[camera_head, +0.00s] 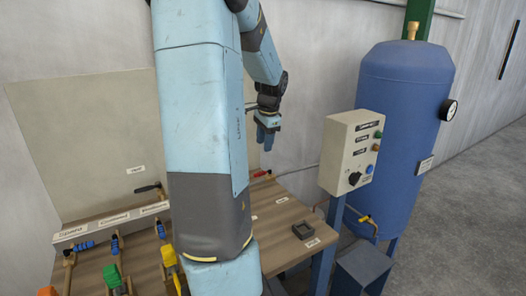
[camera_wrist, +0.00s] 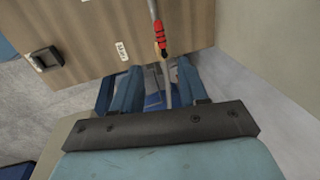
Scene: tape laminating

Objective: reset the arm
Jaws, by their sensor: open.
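My gripper (camera_head: 267,138) hangs above the back right part of the wooden table in the head view, with its fingers pointing down. In the wrist view my gripper (camera_wrist: 152,92) shows two blue fingers spread apart, and it is open. A thin grey rod with a red and black grip (camera_wrist: 160,36) passes between or behind the fingers; I cannot tell whether it touches them. The red grip also shows on the table in the head view (camera_head: 262,173), below the gripper. My arm hides the middle of the table.
The wooden table (camera_head: 283,215) carries a small dark square tray (camera_head: 304,231) at right. Valves with blue, green, orange and yellow handles stand at left. A control box (camera_head: 351,152) and a blue tank (camera_head: 400,130) stand to the right. A pale panel (camera_head: 90,140) is behind.

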